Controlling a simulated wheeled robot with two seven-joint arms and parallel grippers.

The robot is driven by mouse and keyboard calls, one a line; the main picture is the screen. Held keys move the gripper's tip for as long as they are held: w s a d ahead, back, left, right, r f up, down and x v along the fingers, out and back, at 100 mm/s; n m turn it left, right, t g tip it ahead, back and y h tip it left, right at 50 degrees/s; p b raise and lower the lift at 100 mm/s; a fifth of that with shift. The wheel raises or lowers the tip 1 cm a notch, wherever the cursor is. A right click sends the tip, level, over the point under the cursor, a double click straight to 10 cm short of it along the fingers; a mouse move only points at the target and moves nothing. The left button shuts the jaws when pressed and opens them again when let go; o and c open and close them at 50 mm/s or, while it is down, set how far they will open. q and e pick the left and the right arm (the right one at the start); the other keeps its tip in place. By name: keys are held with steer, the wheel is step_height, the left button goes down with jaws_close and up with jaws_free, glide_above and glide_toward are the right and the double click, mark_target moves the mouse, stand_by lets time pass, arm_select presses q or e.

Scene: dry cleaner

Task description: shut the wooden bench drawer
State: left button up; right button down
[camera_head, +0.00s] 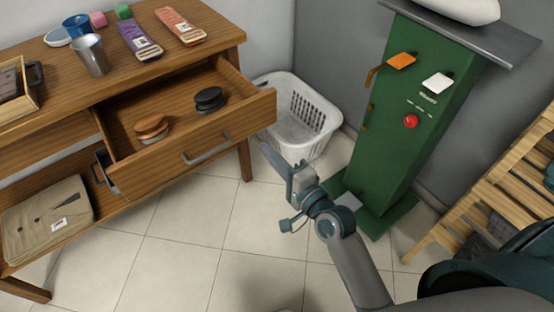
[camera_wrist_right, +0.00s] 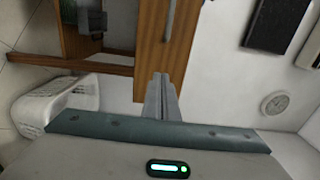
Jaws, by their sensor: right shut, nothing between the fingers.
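The wooden bench (camera_head: 190,66) stands at the left in the head view. Its drawer (camera_head: 240,113) is pulled out, with a grey bar handle (camera_head: 207,150) on its front. Inside lie a brown stack of discs (camera_head: 151,128) and a black stack (camera_head: 209,99). My right gripper (camera_head: 268,153) is shut and empty, in front of the drawer's right end and apart from the handle in the head view. My left gripper is not in view.
A white laundry basket (camera_head: 292,120) stands behind the gripper, beside the bench. A green control cabinet (camera_head: 385,130) and a wooden rack (camera_head: 485,190) are at the right. Cups and packets cover the bench top. The tiled floor before the drawer is clear.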

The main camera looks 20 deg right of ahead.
mark_target(242, 125)
steer(key=x, duration=0.8)
steer(key=shift+w+a, duration=0.15)
steer(key=shift+w, duration=0.25)
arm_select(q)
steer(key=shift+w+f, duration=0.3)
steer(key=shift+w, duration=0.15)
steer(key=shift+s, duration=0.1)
